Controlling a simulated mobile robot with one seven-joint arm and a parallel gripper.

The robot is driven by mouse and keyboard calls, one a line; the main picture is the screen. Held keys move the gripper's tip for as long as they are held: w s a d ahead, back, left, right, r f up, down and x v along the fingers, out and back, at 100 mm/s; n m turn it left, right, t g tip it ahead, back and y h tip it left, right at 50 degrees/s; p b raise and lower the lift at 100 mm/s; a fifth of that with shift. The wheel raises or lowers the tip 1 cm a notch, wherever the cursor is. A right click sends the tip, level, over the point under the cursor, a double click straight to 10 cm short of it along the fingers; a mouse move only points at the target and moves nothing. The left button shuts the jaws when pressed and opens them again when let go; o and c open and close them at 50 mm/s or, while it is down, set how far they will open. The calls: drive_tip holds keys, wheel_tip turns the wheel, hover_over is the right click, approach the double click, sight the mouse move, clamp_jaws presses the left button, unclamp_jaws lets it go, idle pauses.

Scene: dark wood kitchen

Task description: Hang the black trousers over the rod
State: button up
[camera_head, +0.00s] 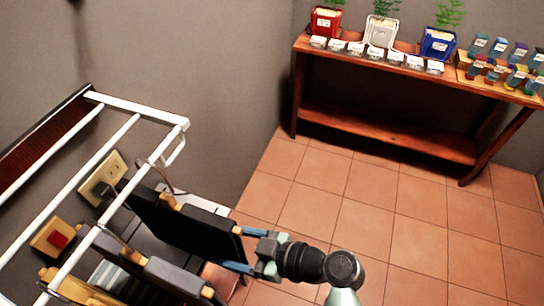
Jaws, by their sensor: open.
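A flat black piece (190,222), which appears to be the black trousers, extends from the rack toward my gripper, with small wooden parts along its edge. My gripper (233,248) is open at its right end, one blue finger on the upper side and one on the lower side. I cannot tell whether the fingers touch it. White rods (98,167) run diagonally across the left, joined by a white end bar (140,108). The black piece lies to the right of and partly below the nearest rod.
Grey pieces with wooden parts (150,272) lie below the black one. A wall socket with a plug (108,178) and a red switch (58,237) are close to the rods. A wooden shelf table (400,72) with potted plants stands at the back. The tiled floor (385,225) is clear.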

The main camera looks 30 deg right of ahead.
drive_tip(key=b+v, duration=0.1)
drive_tip(key=v, duration=1)
drive_tip(key=shift+b, duration=0.4)
drive_tip(key=shift+r, duration=0.1)
